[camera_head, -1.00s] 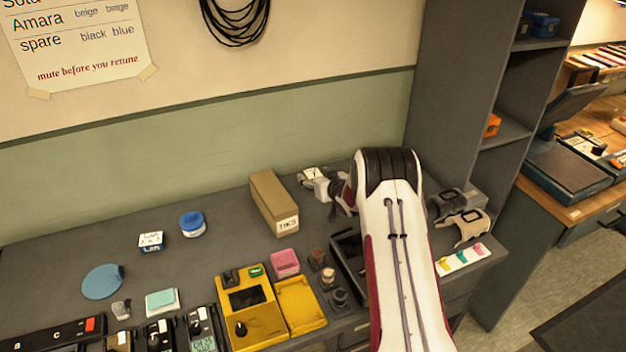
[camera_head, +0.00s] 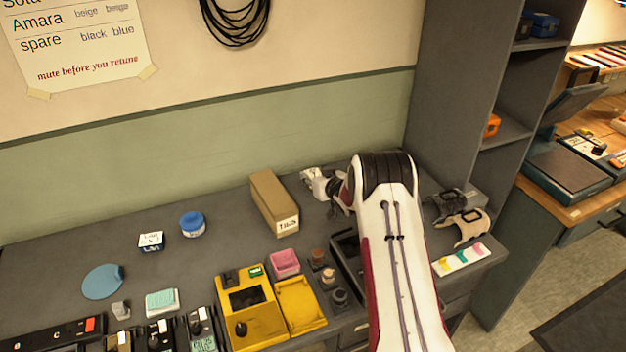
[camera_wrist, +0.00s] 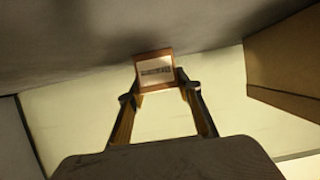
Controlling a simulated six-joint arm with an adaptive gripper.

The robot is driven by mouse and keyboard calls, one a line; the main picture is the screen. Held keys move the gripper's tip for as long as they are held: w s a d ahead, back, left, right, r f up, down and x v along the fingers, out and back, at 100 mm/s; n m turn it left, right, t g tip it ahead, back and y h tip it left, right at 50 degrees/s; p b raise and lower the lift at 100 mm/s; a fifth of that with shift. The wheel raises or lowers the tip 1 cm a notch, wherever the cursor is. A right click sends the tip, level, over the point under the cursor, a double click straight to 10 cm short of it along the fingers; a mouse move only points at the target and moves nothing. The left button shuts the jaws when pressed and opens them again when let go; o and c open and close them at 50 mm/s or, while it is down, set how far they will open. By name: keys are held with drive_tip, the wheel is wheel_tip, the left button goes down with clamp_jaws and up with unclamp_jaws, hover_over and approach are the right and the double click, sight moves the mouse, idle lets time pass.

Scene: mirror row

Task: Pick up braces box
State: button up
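A small brown box with a white label (camera_wrist: 155,69) lies ahead of my gripper in the wrist view, centred between the fingertips. The label's print is too blurred to read, so I cannot confirm that it is the braces box. My gripper (camera_wrist: 160,90) is open, one finger on each side of the box's near end; contact is unclear. In the head view my gripper (camera_head: 316,181) is low over the back of the bench, right of the long cardboard box, and its fingers cannot be made out. The small box cannot be told apart there.
The long cardboard box (camera_head: 268,200) with a white end label stands close beside my gripper; its side also fills the wrist view's right (camera_wrist: 285,60). A black tray (camera_head: 347,250), yellow cases (camera_head: 250,310) and a pink block (camera_head: 285,262) lie in front. The wall is behind.

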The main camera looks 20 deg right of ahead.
sight(313, 174)
drive_tip(key=shift+r, duration=0.15)
drive_tip(key=shift+r, duration=4.85)
drive_tip(key=shift+a, duration=0.1)
